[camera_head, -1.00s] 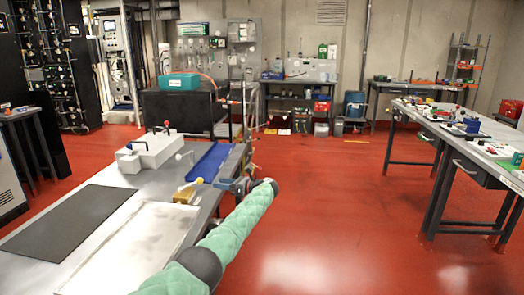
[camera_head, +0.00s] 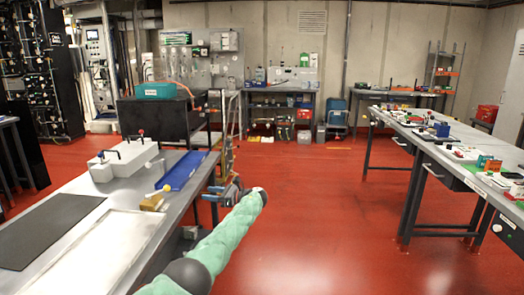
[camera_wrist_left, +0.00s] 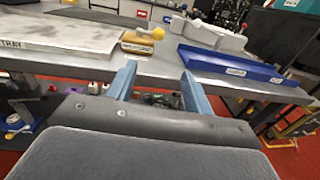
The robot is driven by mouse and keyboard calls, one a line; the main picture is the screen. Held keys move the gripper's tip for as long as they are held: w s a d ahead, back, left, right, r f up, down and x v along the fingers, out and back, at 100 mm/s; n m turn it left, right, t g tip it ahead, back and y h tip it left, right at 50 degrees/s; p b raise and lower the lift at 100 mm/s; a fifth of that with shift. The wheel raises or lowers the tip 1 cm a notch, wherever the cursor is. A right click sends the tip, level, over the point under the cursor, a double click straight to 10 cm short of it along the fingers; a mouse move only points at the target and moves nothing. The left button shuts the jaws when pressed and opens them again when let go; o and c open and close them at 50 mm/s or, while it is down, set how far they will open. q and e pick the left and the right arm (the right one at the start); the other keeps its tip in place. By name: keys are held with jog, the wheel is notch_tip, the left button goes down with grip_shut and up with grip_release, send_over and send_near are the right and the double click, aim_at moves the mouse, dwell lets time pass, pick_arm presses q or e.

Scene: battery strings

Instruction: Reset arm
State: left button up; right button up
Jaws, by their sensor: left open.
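My left gripper (camera_head: 222,192) is beside the right edge of the left workbench (camera_head: 190,215), at the end of my green-sleeved arm. In the left wrist view its two blue fingers (camera_wrist_left: 158,85) are apart, with nothing between them, pointing at the bench edge. A yellow-knobbed block (camera_head: 153,202) and a blue tray (camera_head: 181,171) lie on the bench close by. They also show in the wrist view as the labelled block (camera_wrist_left: 138,46) and blue tray (camera_wrist_left: 232,66). My right gripper is not in view.
A right workbench (camera_head: 420,145) holds several small items. Red floor (camera_head: 310,220) between the benches is clear.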

pick_arm(q)
jog(key=d+r+n+t+h, duration=0.5)
jog(key=d+r+n+h, duration=0.4)
jog(key=d+r+n, duration=0.55)
jog(key=s+d+r+n+t+h+p, duration=0.1)
jog(key=s+d+r+t+h, duration=0.1)
jog(key=s+h, duration=0.65)
jog(key=s+a+f+g+p, duration=0.2)
jog(key=s+f, duration=1)
jog(key=s, duration=1)
jog(key=s+a+f+n+g+h+p, duration=0.1)
jog(key=s+a+f+g+p, duration=0.1)
jog(key=s+f, duration=1)
jog(key=s+a+f+n+g+h+p, duration=0.1)
jog(key=s+a+f+g, duration=0.3)
jog(key=s+f, duration=0.8)
jog(key=s+a+p, duration=0.1)
jog(key=s, duration=2)
jog(key=shift+s+a, duration=0.15)
jog(key=shift+a, duration=0.15)
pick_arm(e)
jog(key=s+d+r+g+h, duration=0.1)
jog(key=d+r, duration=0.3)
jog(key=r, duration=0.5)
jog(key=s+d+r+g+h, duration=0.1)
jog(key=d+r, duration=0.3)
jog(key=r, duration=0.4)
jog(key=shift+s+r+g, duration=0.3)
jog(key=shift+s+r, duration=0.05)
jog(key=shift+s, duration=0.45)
